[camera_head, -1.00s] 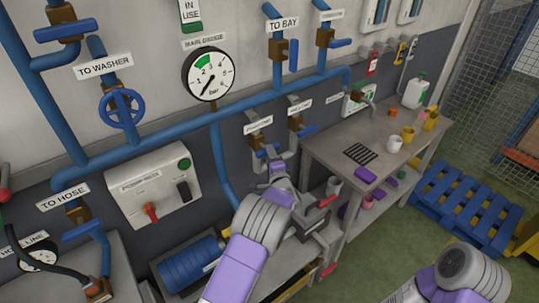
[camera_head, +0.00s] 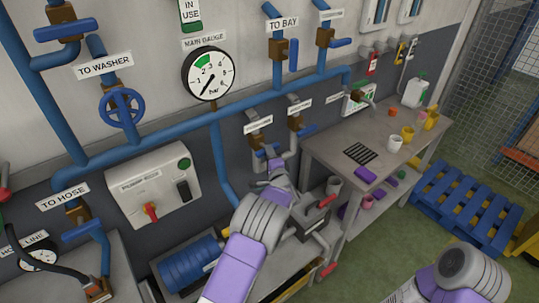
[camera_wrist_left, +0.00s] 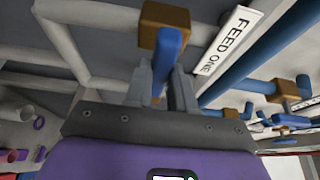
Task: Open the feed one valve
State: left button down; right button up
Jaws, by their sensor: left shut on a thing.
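The feed one valve has a brown body (camera_wrist_left: 163,24) and a blue lever handle (camera_wrist_left: 170,48), with the "FEED ONE" label (camera_wrist_left: 228,40) beside it in the left wrist view. In the head view its brown body (camera_head: 256,141) sits on a grey pipe below the blue main pipe, under a small label too blurred to read. My left gripper (camera_wrist_left: 160,85) is shut on the blue handle, which runs down between its two grey fingers. In the head view my left gripper (camera_head: 275,162) hides part of the handle. My right arm shows at bottom right, but its gripper is out of view.
A second valve (camera_head: 296,122) with a blue handle is just right of the held one. A workbench (camera_head: 330,150) with cups stands to the right. A blue drum (camera_head: 190,262) lies below left. The main gauge (camera_head: 208,73) is above. A blue pallet (camera_head: 465,205) lies on the floor.

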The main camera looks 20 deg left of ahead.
pick_arm(q)
jog(key=shift+w+d+f+n+y+b, duration=0.15)
jog(key=shift+n+y+b, duration=1.1)
jog(key=shift+n+b, duration=1.8)
jog(key=shift+w+f+n+y+b, duration=0.15)
jog(key=shift+n+y+b, duration=1.05)
jog(key=shift+n+b, duration=1.85)
jog(key=shift+d+f+n+y+b, duration=0.15)
jog(key=shift+n+y+b, duration=1.1)
jog(key=shift+n+b, duration=1.75)
jog(key=shift+a+n+g+p, duration=0.1)
jog(key=shift+n+g+p, duration=0.25)
jog(key=shift+n, duration=0.25)
jog(key=c, duration=1)
grip_release()
jog(key=shift+o, duration=0.2)
jog(key=v, duration=0.7)
jog(key=shift+d+f+p, duration=0.2)
jog(key=shift+d+p, duration=0.05)
jog(key=shift+p, duration=0.1)
jog(key=shift+s, duration=0.15)
